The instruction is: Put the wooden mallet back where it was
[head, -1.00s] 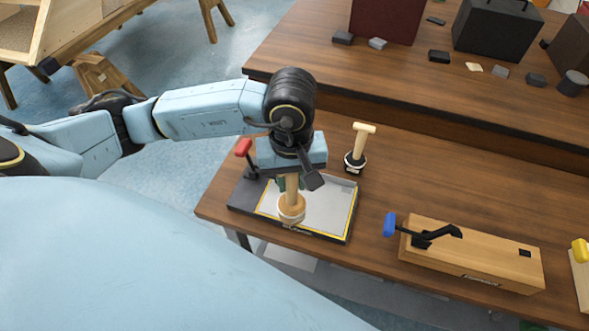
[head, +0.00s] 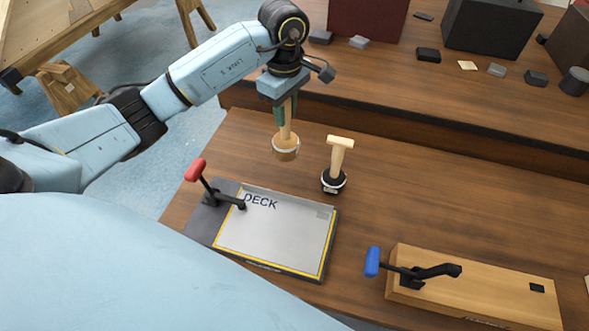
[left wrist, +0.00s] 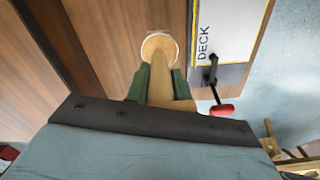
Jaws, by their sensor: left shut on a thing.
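My left gripper (head: 286,110) is shut on the handle of the wooden mallet (head: 285,149). The mallet hangs nearly upright with its round, pale-ringed head down, above the brown table (head: 420,215). In the left wrist view, the green fingers (left wrist: 160,84) close around the handle, and the round head (left wrist: 158,46) shows beyond them. Exact clearance below the head is hard to tell. My right gripper is not in view.
A T-handled wooden tool with a black base (head: 335,165) stands just right of the mallet. The DECK plate (head: 275,235) with a red-handled clamp (head: 208,183) lies nearer. A wooden block (head: 480,285) with a blue-handled clamp is at right. A raised shelf (head: 420,105) runs behind.

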